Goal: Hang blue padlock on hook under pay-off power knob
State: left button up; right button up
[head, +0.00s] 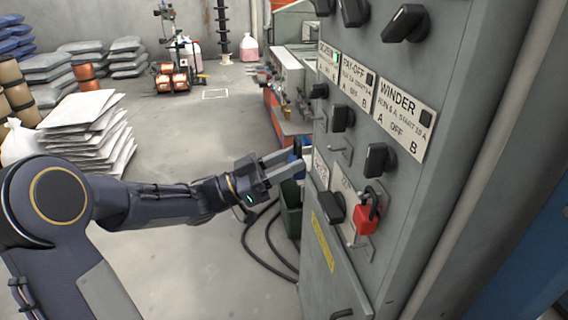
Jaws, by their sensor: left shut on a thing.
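My left gripper (284,170) reaches in from the left, with its fingers pointing at the grey control cabinet (405,190). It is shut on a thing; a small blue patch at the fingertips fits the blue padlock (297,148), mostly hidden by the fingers. The PAY-OFF label (357,80) is on the cabinet face, with a black knob (342,118) below it. A small metal hook (342,150) sticks out under that knob, to the right of and slightly above the fingertips. My right gripper is out of view.
A red padlock (367,219) hangs below the WINDER knob (378,159). Another black knob (331,207) juts out low on the panel. A dark green bin (291,207) and black cables stand behind the gripper.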

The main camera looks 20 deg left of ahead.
pick_arm(q)
jog(key=shift+w+d+f, duration=0.1)
jog(key=shift+w+d, duration=0.55)
jog(key=shift+d, duration=0.35)
jog(key=shift+w+d+f, duration=0.15)
jog(key=shift+w+d, duration=0.55)
jog(key=shift+d, duration=0.25)
jog(key=shift+w+d+f, duration=0.1)
jog(key=shift+w+d, duration=0.55)
jog(key=shift+d, duration=0.35)
jog(key=shift+w+d+f+b, duration=0.4)
jog(key=shift+f+b, duration=0.2)
jog(key=shift+b, duration=0.35)
jog(key=o, duration=1.1)
jog(key=shift+o, duration=0.2)
